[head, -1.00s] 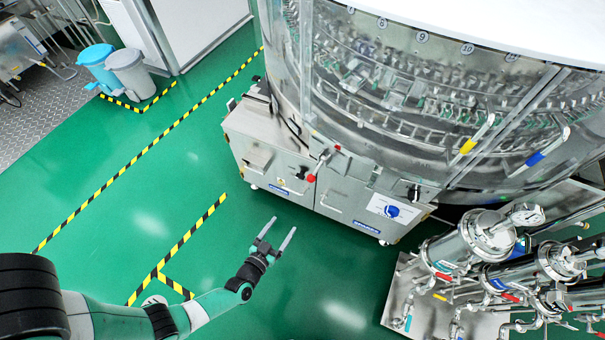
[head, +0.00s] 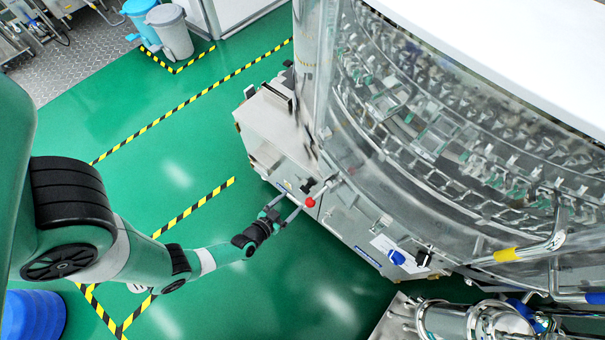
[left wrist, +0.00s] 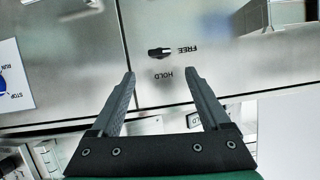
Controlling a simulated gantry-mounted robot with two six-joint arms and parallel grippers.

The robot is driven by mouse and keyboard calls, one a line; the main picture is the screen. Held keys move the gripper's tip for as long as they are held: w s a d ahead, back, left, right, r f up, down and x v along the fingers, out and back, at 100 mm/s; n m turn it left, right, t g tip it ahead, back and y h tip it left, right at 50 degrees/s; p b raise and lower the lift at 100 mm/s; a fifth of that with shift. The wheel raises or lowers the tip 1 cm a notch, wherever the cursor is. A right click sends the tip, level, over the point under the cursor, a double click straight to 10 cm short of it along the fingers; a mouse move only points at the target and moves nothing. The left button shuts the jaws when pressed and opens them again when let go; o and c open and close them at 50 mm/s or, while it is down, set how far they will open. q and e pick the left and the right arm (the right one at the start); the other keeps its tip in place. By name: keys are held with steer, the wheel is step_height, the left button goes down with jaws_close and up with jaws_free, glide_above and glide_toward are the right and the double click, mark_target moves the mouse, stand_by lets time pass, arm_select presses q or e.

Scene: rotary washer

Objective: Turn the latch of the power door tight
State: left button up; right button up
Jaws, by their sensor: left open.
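The latch (left wrist: 158,52) is a small black knob on a steel door front, close to a vertical seam. In the left wrist view its FREE and HOLD labels appear upside down, and the knob lies crosswise. A small black part (head: 308,185) by the seam in the head view may be this latch. My left gripper (head: 292,201) is open and empty in front of the cabinet. In the left wrist view its fingertips (left wrist: 160,75) frame the latch from below, apart from it. My right gripper is not in view.
A red ball-ended lever (head: 310,202) shows close by my left fingertips in the head view. A blue switch label (left wrist: 5,82) is on the panel at left in the wrist view. The glass-walled washer (head: 450,140) stands above the cabinet. Green floor (head: 150,125) left of it is free.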

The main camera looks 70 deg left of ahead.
mark_target(305, 189)
arm_select(q)
steer(key=b+x, duration=0.1)
steer(key=x, duration=0.2)
steer(key=b+x, duration=0.2)
steer(key=x, duration=0.2)
steer(key=shift+s+f, duration=0.1)
steer(key=shift+f, duration=0.1)
steer(key=shift+w+a, duration=0.15)
steer(key=shift+w, duration=0.15)
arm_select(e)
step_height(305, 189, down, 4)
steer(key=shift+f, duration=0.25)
arm_select(q)
jaws_close()
